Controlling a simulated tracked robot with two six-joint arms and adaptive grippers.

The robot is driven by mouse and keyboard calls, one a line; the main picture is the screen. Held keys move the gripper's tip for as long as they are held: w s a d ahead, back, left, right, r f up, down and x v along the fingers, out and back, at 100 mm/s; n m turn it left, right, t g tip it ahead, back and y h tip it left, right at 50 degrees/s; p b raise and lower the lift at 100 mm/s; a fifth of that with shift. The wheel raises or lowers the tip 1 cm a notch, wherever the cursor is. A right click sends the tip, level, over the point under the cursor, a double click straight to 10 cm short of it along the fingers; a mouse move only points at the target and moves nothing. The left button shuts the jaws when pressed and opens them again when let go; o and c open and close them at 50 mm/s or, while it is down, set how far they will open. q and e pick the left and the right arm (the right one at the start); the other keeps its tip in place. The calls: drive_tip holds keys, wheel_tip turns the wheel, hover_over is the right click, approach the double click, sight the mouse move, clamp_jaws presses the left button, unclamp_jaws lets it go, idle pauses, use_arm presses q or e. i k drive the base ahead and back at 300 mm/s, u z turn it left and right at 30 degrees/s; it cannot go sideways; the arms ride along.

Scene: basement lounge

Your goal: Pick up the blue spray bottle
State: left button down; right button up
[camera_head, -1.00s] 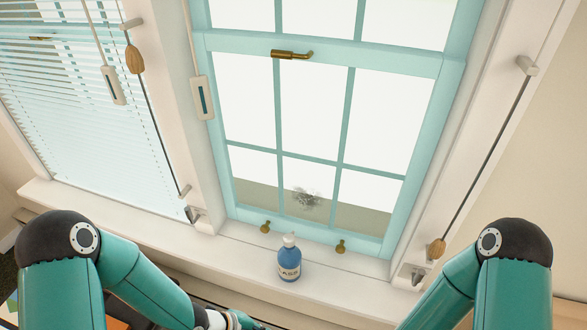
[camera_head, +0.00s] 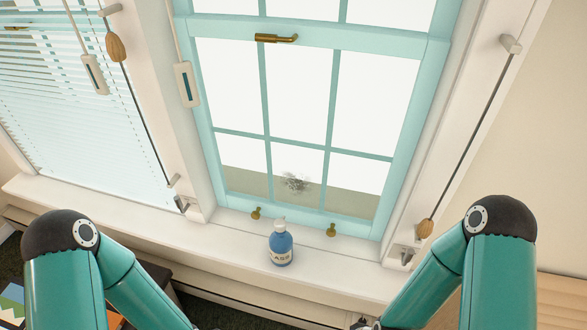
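The blue spray bottle (camera_head: 281,249) stands upright on the white windowsill, in front of the lower part of the window. It has a white top and a pale label with dark letters. Nothing touches it. My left arm comes in at the lower left and runs out of the bottom edge; its gripper is not in view. My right arm comes in at the lower right, and only a small dark piece of its wrist end shows at the bottom edge. No fingers of either gripper can be seen.
The windowsill (camera_head: 330,275) is clear on both sides of the bottle. Two brass knobs, the left one (camera_head: 256,213) and the right one (camera_head: 331,230), sit on the window frame behind it. Blinds (camera_head: 80,130) cover the left window. A wooden surface (camera_head: 562,300) lies at the lower right.

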sight(281, 245)
drive_tip(key=u, duration=0.55)
drive_tip(key=k, duration=1.3)
drive_tip(key=u, duration=0.7)
drive_tip(key=i, duration=1.75)
drive_tip(key=z, duration=0.8)
